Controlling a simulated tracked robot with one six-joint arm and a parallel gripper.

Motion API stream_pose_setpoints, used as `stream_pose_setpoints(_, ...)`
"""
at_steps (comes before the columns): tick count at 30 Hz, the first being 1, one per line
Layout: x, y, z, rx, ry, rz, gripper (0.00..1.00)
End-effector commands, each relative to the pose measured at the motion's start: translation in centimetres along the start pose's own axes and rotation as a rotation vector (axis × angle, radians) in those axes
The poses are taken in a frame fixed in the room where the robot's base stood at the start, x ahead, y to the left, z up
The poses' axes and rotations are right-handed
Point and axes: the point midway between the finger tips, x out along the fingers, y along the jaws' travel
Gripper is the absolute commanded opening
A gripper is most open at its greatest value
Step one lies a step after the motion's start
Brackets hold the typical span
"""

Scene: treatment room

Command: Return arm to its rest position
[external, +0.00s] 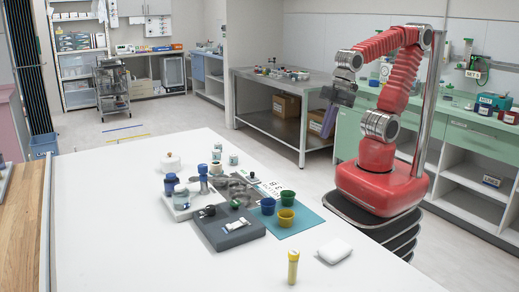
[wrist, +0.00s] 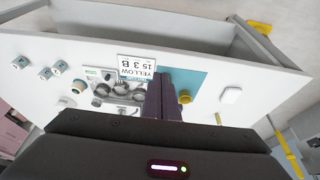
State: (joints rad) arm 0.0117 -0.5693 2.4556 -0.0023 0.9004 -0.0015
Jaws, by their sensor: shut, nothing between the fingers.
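My red arm stands at the right of the external view, behind the white table (external: 110,230). It is bent over at the top, and my gripper (external: 328,118) hangs to the left of it, up in the air and clear of the table. In the wrist view my gripper (wrist: 160,88) shows as dark fingers held together with nothing between them. Behind them lie the table top, a printed card (wrist: 136,72) reading "YELLOW 15 3 B" and the blue mat (wrist: 195,62).
Blue and yellow cups (external: 286,217) stand on the mat. A dark grey block (external: 230,236), bottles (external: 170,184), a yellow-capped tube (external: 293,268) and a white block (external: 335,250) are on the table. A metal bench (external: 262,84) and green cabinets (external: 470,135) stand behind.

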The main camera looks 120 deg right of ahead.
Motion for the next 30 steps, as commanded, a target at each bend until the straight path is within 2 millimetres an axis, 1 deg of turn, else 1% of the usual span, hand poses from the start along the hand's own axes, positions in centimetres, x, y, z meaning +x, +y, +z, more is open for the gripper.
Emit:
stream_pose_setpoints(1,-0.5,-0.1,0.6,0.000,0.020,-0.002,0.00)
stream_pose_setpoints(4,-1.4,-0.2,1.3,-0.002,0.058,-0.004,0.00)
stream_pose_setpoints(9,-3.2,-0.3,1.1,-0.006,0.123,-0.005,0.00)
stream_pose_setpoints(11,-3.5,-0.3,1.0,-0.007,0.134,-0.006,0.00)
stream_pose_setpoints(30,-3.6,-0.4,1.0,-0.008,0.137,-0.006,0.00)
